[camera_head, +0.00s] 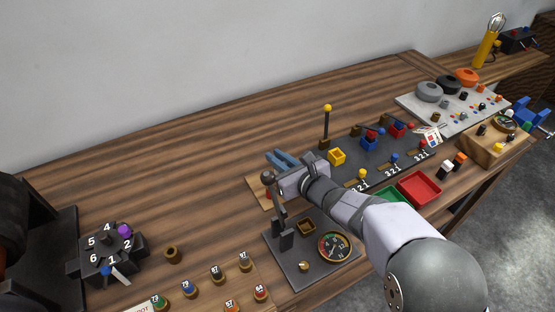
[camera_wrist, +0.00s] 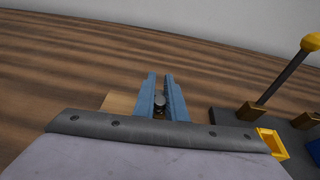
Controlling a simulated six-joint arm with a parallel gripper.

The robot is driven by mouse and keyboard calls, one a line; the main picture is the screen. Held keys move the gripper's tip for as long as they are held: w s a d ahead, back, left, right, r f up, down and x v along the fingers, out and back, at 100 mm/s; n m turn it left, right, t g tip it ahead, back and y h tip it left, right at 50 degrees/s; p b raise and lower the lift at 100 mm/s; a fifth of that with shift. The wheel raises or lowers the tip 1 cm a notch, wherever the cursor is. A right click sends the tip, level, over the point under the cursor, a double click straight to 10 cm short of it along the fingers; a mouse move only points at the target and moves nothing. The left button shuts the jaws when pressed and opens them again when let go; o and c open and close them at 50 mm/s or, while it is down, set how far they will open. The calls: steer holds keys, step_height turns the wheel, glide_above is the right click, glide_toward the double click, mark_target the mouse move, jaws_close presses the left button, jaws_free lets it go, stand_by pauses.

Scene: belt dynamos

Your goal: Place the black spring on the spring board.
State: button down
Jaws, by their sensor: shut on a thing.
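My gripper (camera_head: 280,159) has blue fingers and is over the middle of the table. In the wrist view, its fingers (camera_wrist: 160,90) are shut on a small black round-topped piece, the black spring (camera_wrist: 160,101) by its look. Its coils are too small to make out, and the fingers hide its sides. A light wooden board (camera_head: 257,193) lies beneath and beside the gripper, partly hidden by it; it also shows left of the fingers in the wrist view (camera_wrist: 117,103). I cannot tell for sure that this is the spring board, or whether the spring touches it.
A dark gauge panel (camera_head: 285,267) with an upright lever stands in front of the gripper. A dark board with a yellow-topped post (camera_head: 327,124) and a yellow bin (camera_head: 337,156) is to the right. Red tray (camera_head: 420,188) lies farther right. The table behind is clear.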

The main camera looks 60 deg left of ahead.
steer(key=shift+d+f+h, duration=0.15)
steer(key=shift+d+f, duration=0.05)
steer(key=shift+f, duration=0.35)
steer(key=shift+d+f+h, duration=0.15)
steer(key=shift+f, duration=0.4)
steer(key=c, duration=2)
jaws_free()
steer(key=shift+o, duration=0.9)
steer(key=shift+a+f, duration=0.1)
steer(key=shift+a, duration=0.25)
steer(key=shift+d+r, duration=0.1)
steer(key=shift+r, duration=0.2)
steer(key=shift+r+p, duration=0.7)
steer(key=shift+p, duration=0.2)
steer(key=shift+d+r, duration=0.1)
steer(key=shift+d, duration=0.05)
steer(key=b+v, duration=0.2)
steer(key=v, duration=0.9)
steer(key=shift+d+b, duration=0.25)
steer(key=shift+b, duration=0.1)
steer(key=shift+w, duration=0.1)
